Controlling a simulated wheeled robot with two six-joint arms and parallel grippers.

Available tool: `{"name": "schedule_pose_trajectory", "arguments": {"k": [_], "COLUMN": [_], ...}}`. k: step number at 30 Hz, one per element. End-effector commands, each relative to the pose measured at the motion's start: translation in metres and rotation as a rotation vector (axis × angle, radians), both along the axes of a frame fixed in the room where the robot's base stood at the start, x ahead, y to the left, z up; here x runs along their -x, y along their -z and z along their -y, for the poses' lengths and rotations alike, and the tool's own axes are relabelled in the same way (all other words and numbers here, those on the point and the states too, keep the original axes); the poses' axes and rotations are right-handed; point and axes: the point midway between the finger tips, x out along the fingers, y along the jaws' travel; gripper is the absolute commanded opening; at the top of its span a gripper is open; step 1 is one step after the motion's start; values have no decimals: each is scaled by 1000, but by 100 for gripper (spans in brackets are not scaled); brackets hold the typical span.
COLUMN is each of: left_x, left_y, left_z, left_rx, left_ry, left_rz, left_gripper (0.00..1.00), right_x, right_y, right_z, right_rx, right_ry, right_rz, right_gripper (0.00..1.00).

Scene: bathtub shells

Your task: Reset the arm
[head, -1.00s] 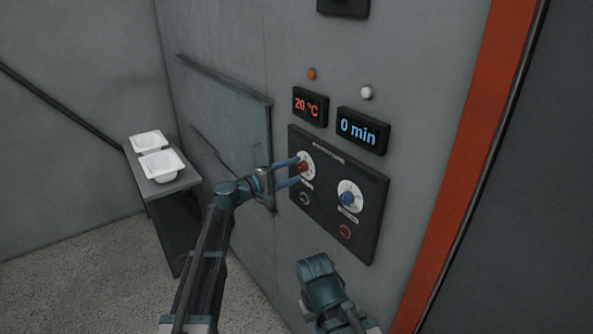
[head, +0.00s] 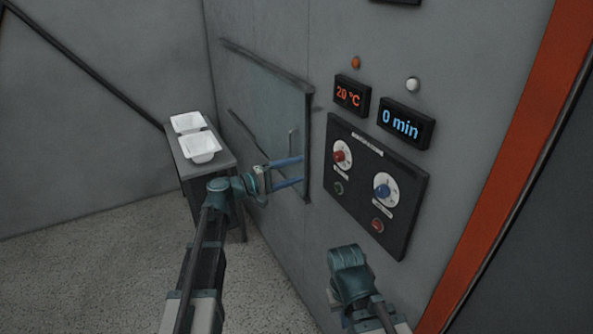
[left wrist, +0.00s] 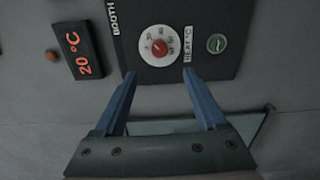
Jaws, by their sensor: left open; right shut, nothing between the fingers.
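My left gripper (head: 303,171) is open and empty in the head view, to the left of the dark control panel (head: 408,231). In the left wrist view its two blue fingers (left wrist: 155,85) are spread, with the red knob (left wrist: 159,47) on its white dial ahead of them and apart from them. The red knob also shows in the head view (head: 339,156). My right arm (head: 350,272) is at the bottom, below the panel; its fingers are hidden in the head view.
A blue knob (head: 382,191), a green button (head: 339,188) and a red button (head: 377,225) are on the panel. Displays read 20 °C (head: 351,95) and 0 min (head: 407,124). White shells (head: 200,148) stand on a grey stand (head: 226,163) at left, near a wall window (head: 262,100).

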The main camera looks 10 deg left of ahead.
Motion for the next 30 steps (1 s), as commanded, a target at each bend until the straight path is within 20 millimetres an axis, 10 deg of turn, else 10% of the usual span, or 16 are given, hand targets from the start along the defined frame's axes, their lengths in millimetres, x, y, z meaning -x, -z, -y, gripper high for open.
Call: {"name": "schedule_pose_trajectory", "arguments": {"k": [8,17,24,30], "left_x": [26,165,266,305], "left_y": [25,147,210,220], "left_z": [36,124,102,67], "left_rx": [-119,-749,-1289,-1591], "left_ry": [79,455,693,772], "left_rz": [-24,-135,-219,-265], "left_gripper": [74,74,74,74], "right_x": [0,0,0,0], "right_y": [0,0,0,0], "right_z": [0,0,0,0], "right_rx": [0,0,0,0], "right_ry": [0,0,0,0], "right_rz": [0,0,0,0], "right_gripper": [0,0,0,0]}}
